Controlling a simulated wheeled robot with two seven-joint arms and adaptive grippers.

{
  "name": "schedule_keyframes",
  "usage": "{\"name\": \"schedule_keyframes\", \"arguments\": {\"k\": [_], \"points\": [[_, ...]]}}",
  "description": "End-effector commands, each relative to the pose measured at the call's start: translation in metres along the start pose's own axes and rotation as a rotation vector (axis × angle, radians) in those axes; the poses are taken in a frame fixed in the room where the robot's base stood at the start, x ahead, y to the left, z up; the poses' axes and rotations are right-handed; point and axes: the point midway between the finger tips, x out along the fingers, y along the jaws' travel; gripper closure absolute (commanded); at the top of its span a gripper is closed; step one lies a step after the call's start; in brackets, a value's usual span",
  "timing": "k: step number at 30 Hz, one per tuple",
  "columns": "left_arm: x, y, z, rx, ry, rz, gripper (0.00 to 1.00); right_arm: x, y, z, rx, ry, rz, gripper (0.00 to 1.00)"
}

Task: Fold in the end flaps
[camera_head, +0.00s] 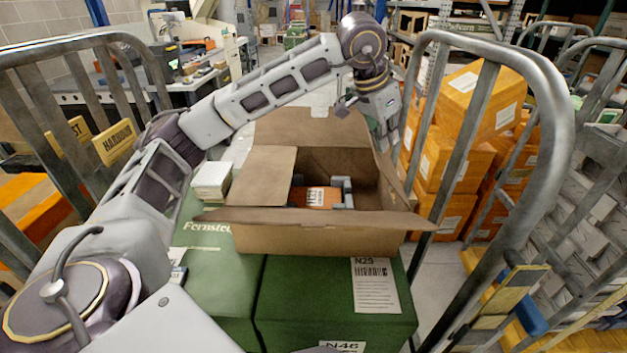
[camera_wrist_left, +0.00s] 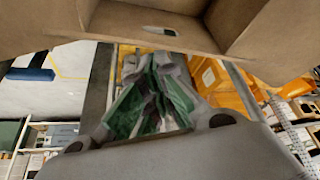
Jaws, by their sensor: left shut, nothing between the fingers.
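An open cardboard box (camera_head: 300,239) stands on green boxes. Its left end flap (camera_head: 262,176) lies inward over the opening. The right end flap (camera_head: 392,178) is seen nearly edge-on, so its exact angle is hard to tell. The front flap (camera_head: 318,217) spreads outward toward me, and the back flap (camera_head: 310,128) leans away. An orange packet (camera_head: 315,197) and a grey item (camera_head: 343,190) are inside. My left gripper (camera_head: 383,145) is shut and empty at the box's back right, beside the right end flap. The left wrist view shows it (camera_wrist_left: 155,62) by the cardboard (camera_wrist_left: 165,22). My right gripper is out of view.
Metal cage rails stand on the left (camera_head: 150,75) and right (camera_head: 480,110). Orange cartons (camera_head: 448,170) are stacked beyond the right rail. Green boxes (camera_head: 330,305) support the cardboard box. A small white stack (camera_head: 211,180) sits left of it.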

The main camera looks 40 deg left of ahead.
Motion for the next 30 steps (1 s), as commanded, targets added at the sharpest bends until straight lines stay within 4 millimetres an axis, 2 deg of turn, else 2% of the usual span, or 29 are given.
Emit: {"name": "schedule_keyframes", "arguments": {"k": [30], "points": [[-0.013,-0.017,0.026,0.0,0.0,-0.001,1.0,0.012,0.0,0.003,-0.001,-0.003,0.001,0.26]]}}
